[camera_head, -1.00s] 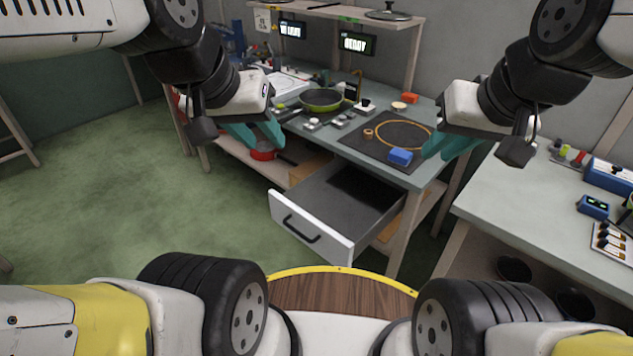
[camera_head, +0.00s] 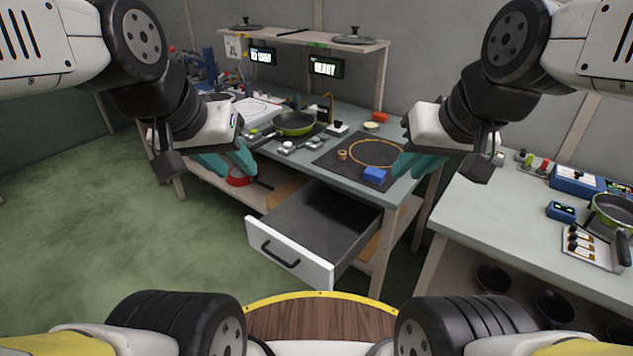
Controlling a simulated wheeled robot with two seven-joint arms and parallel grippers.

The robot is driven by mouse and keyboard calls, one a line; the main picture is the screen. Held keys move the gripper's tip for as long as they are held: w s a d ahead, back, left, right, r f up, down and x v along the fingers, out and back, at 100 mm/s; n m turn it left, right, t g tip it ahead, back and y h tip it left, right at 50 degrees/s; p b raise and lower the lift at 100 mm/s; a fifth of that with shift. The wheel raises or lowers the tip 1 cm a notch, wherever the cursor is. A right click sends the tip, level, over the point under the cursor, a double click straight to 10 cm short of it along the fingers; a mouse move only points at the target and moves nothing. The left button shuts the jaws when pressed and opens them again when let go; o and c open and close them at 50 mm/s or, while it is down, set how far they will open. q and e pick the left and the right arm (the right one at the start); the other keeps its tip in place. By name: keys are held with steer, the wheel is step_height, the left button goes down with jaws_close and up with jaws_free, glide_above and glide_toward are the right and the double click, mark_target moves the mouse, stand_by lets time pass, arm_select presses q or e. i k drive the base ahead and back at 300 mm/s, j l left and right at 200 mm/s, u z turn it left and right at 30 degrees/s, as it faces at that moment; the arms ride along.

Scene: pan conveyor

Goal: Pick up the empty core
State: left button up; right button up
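A small brown ring (camera_head: 342,155), which looks like the empty core, rests on the dark mat (camera_head: 325,160) on the workbench. It is beside a larger tan ring (camera_head: 375,141) and a blue block (camera_head: 374,174). My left gripper (camera_head: 228,163) has teal fingers that look apart and empty; it hangs left of the bench, in front of its edge. My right gripper (camera_head: 414,166) appears near the mat's right side in the picture, its teal fingers also seeming apart with nothing between them. Neither gripper touches the core.
An open drawer (camera_head: 290,254) juts from the bench front. A green pan (camera_head: 294,124) and small devices stand left of the mat. A shelf (camera_head: 300,36) with lids rises behind. A second table (camera_head: 480,195) at right holds a pot (camera_head: 612,212) and blue boxes. The green floor is clear at left.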

mark_target(342, 153)
steer(key=k+j+u, duration=0.2)
steer(key=k, duration=0.45)
steer(key=l+u, duration=0.15)
steer(key=u, duration=0.35)
steer(key=i+l+u, duration=0.1)
steer(key=u, duration=0.35)
steer(key=l+u, duration=0.25)
steer(key=u, duration=0.25)
steer(key=i+l, duration=0.1)
steer(key=l, duration=1.4)
steer(key=i+l, duration=0.15)
steer(key=l, duration=0.6)
